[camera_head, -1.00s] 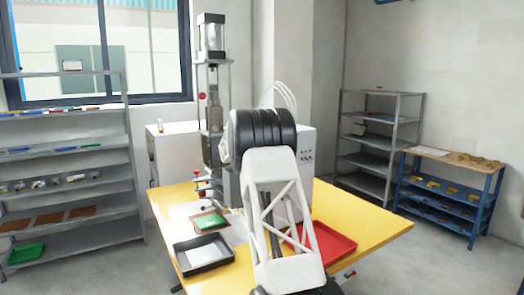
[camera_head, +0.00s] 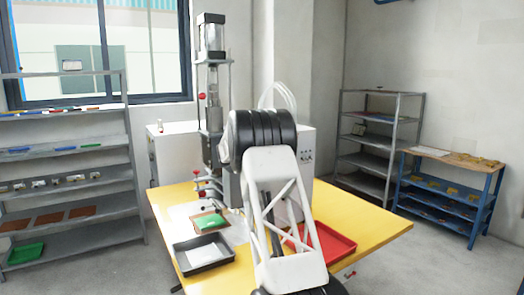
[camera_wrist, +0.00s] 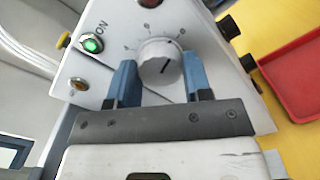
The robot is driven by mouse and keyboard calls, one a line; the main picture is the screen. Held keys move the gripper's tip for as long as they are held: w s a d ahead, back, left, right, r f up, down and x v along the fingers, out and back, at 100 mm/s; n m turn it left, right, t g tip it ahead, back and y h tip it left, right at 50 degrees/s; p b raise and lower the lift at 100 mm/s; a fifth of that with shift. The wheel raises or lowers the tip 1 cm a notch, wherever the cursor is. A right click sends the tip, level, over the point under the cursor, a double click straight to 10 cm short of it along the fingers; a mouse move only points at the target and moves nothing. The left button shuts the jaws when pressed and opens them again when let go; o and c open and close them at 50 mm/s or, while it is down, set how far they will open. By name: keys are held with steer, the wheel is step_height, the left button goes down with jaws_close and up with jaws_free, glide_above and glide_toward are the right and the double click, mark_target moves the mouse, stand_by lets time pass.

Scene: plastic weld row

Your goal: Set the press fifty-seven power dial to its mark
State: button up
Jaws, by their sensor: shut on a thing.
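The power dial (camera_wrist: 160,64) is a round light-grey knob with a dark pointer line, on the white face of the press's control box (camera_wrist: 95,95) in the wrist view. Small printed marks curve around the dial's upper side. My gripper (camera_wrist: 161,78) has its two blue fingers on either side of the dial, shut on it. In the head view the press (camera_head: 212,110) stands at the back of the yellow table, with the control box (camera_head: 310,160) to its right. My arm hides the dial and my gripper there.
A green lit button (camera_wrist: 92,45) marked ON and a smaller orange one (camera_wrist: 78,85) lie left of the dial. Black knobs (camera_wrist: 230,27) stick out at the box's right edge. A black tray (camera_head: 203,253) and a red tray (camera_head: 325,243) lie on the yellow table (camera_head: 365,218).

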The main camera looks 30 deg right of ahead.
steer(key=shift+n, duration=1.5)
steer(key=o, duration=0.9)
steer(key=a, duration=0.7)
steer(key=shift+a, duration=0.4)
steer(key=shift+s, duration=0.1)
